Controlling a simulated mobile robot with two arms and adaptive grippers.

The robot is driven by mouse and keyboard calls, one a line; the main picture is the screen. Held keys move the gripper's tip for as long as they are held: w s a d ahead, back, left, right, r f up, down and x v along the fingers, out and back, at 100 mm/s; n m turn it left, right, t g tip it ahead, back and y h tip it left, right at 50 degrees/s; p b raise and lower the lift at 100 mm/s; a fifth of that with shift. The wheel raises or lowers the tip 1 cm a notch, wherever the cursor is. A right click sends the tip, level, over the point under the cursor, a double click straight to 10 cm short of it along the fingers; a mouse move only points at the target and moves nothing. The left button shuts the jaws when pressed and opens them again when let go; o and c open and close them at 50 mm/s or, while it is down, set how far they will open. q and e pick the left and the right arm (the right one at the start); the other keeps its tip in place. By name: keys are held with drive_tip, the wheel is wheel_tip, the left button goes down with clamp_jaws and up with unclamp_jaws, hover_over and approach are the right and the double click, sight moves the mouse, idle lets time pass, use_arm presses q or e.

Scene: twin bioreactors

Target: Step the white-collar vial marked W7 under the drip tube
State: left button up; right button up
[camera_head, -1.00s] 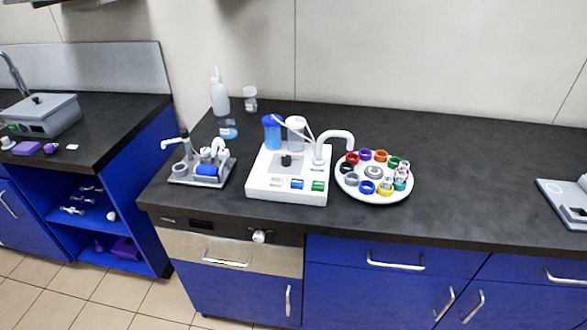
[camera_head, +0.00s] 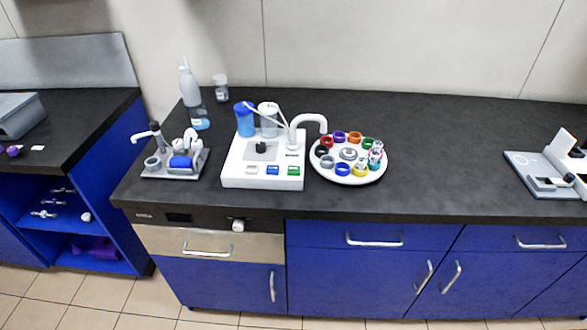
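A round white carousel (camera_head: 349,180) stands on the dark counter and holds a ring of vials with coloured collars, among them red (camera_head: 326,141), purple (camera_head: 340,137), orange (camera_head: 354,138), green (camera_head: 368,143), yellow (camera_head: 360,170), blue (camera_head: 343,169) and black (camera_head: 321,151). Pale and teal vials crowd its right side; I cannot pick out W7, as the markings are too small to read. A thick white drip tube (camera_head: 309,119) arches from the white bioreactor unit (camera_head: 262,182) to the carousel's back left edge, near the red and purple collars. Neither of my grippers is in view.
The unit carries blue and clear vessels and grey, blue and green buttons (camera_head: 272,170). A grey tray (camera_head: 175,165) with small apparatus stands left of it. A wash bottle (camera_head: 190,82) and a jar (camera_head: 220,88) stand behind. A grey device (camera_head: 540,175) is far right; counter between is clear.

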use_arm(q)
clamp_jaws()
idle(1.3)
